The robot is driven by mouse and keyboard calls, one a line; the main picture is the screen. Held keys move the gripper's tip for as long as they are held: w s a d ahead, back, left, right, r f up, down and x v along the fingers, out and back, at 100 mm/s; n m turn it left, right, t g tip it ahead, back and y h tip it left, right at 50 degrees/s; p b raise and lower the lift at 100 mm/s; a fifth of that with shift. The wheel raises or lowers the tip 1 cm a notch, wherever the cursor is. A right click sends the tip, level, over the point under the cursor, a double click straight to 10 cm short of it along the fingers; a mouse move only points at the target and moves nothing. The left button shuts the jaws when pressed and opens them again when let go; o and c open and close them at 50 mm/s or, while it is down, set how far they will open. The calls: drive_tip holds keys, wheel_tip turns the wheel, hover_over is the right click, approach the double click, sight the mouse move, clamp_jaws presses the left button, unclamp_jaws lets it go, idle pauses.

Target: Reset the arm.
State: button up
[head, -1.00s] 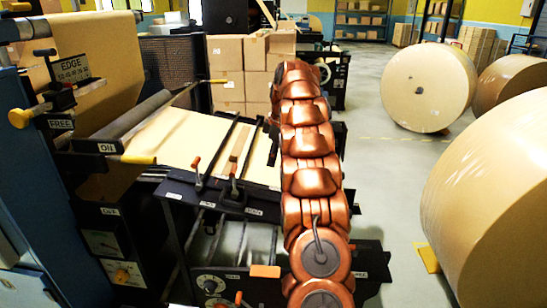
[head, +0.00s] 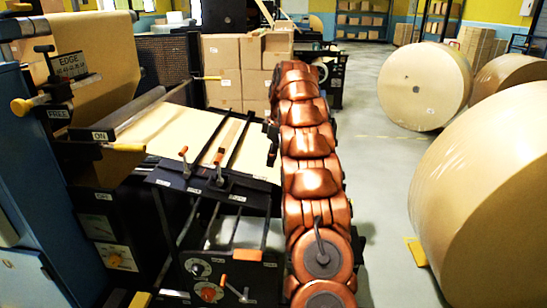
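My copper-coloured, segmented arm (head: 312,180) stretches from the bottom middle of the head view up and away, nearly straight. Its far end shows in front of the stacked cardboard boxes. I cannot make out my gripper or its fingers; nothing held can be seen.
A paper-feeding machine (head: 120,215) with levers and dials stands close on the left of the arm, its paper sheet (head: 180,135) running toward it. Large kraft rolls (head: 495,180) (head: 425,87) stand on the right. Cardboard boxes (head: 222,72) are stacked behind. Grey floor (head: 385,190) between is clear.

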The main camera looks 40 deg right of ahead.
drive_tip(key=shift+w+a, duration=0.1)
drive_tip(key=shift+a, duration=0.05)
drive_tip(key=s+a+r+m+g, duration=0.1)
drive_tip(key=s+a, duration=0.3)
drive_tip(key=a, duration=0.5)
drive_tip(key=s+a+r+m, duration=0.1)
drive_tip(key=s+a+m, duration=0.15)
drive_tip(key=a, duration=0.65)
drive_tip(key=s+a+r+m+g, duration=0.1)
drive_tip(key=s+a, duration=0.3)
drive_tip(key=a, duration=0.5)
drive_tip(key=s+a+f, duration=0.3)
drive_tip(key=s+a, duration=0.1)
drive_tip(key=s, duration=0.4)
drive_tip(key=s+a+f+m+g, duration=0.1)
drive_tip(key=s+a+f, duration=0.1)
drive_tip(key=s+a, duration=0.3)
drive_tip(key=s+a+f+m+h, duration=0.1)
drive_tip(key=s+a+f, duration=0.2)
drive_tip(key=s, duration=1)
drive_tip(key=shift+a+f+g, duration=0.3)
drive_tip(key=shift+a, duration=0.95)
drive_tip(key=shift+a, duration=0.1)
